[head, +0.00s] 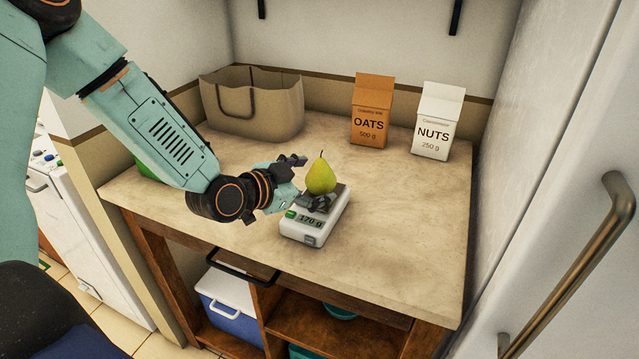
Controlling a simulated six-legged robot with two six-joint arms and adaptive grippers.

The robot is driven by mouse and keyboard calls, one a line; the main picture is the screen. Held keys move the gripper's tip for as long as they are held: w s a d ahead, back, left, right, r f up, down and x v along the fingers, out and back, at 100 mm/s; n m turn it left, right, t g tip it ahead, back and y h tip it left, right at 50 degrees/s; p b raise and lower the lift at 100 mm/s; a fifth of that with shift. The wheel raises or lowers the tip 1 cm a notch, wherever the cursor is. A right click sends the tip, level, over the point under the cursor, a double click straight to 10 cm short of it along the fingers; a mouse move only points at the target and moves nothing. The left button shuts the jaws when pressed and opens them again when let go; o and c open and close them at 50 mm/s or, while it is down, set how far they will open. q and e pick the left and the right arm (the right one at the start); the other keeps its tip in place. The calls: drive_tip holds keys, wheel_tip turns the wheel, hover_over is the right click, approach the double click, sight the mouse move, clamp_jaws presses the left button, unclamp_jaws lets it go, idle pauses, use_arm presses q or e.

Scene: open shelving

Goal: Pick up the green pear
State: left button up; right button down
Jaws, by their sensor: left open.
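The green pear (321,176) stands upright on a small white kitchen scale (303,236) near the front of the countertop. The scale's green display reads about 170 g. My left gripper (305,180) is open at the pear's left side. One dark finger is behind and left of the pear, and the other is low in front of it, over the scale. I cannot tell whether either finger touches the pear. My right gripper is not in view.
A beige bag (270,112) stands at the back left. An orange oats carton (371,112) and a white nuts carton (437,122) stand at the back right. The counter (400,220) right of the scale is clear. A door handle (590,240) is at far right.

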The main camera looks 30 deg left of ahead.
use_arm(q)
drive_tip(key=shift+w+d+f, duration=0.3)
drive_tip(key=shift+w+d, duration=0.2)
drive_tip(key=shift+w, duration=0.25)
drive_tip(key=shift+w+f, duration=0.15)
drive_tip(key=shift+w, duration=0.25)
drive_tip(key=shift+s+a, duration=0.1)
drive_tip(key=shift+a, duration=0.05)
